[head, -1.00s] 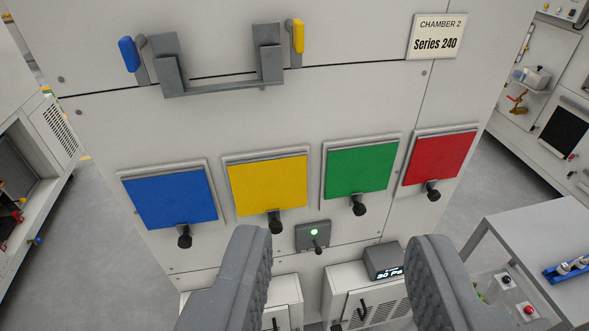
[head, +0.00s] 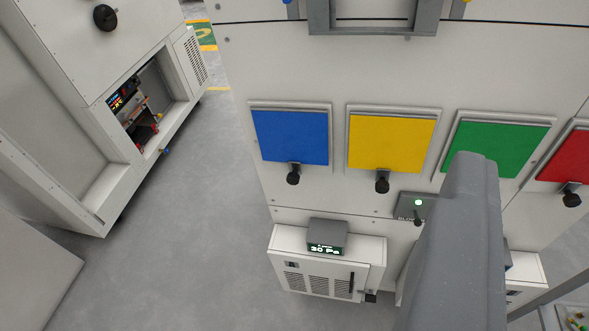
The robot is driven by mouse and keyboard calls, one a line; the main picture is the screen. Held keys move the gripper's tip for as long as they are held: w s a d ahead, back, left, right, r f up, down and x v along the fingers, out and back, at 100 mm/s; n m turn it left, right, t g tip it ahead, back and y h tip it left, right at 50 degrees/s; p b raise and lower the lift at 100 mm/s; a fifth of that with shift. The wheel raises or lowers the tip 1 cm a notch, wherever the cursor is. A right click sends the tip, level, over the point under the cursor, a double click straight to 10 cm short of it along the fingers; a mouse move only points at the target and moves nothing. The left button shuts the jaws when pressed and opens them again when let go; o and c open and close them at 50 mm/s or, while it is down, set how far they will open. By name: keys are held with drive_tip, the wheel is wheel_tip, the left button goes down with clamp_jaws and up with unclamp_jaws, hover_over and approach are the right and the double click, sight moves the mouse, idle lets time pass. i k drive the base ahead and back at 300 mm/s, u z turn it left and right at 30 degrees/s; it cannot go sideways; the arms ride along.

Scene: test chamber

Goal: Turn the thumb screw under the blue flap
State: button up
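The blue flap (head: 289,136) is a square panel on the white chamber wall, left of the middle of the picture, and it lies closed. Its black thumb screw (head: 293,176) hangs at its lower edge, uncovered. My gripper (head: 468,190) shows as one large grey finger in the right half of the picture. It is to the right of the blue flap, in front of the green flap's lower left corner, apart from the thumb screw. The other finger does not show, so its opening cannot be seen.
To the right are the yellow flap (head: 391,143), green flap (head: 500,145) and red flap (head: 566,157); the yellow and red show black screws. Below stands a white cabinet (head: 328,262) with a pressure display (head: 326,239). Grey floor (head: 190,220) is free on the left.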

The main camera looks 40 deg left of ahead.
sight(293, 179)
drive_tip(key=z, duration=0.05)
drive_tip(key=k, duration=0.5)
drive_tip(key=z, duration=1.5)
drive_tip(key=i, duration=1)
drive_tip(key=u, duration=2.6)
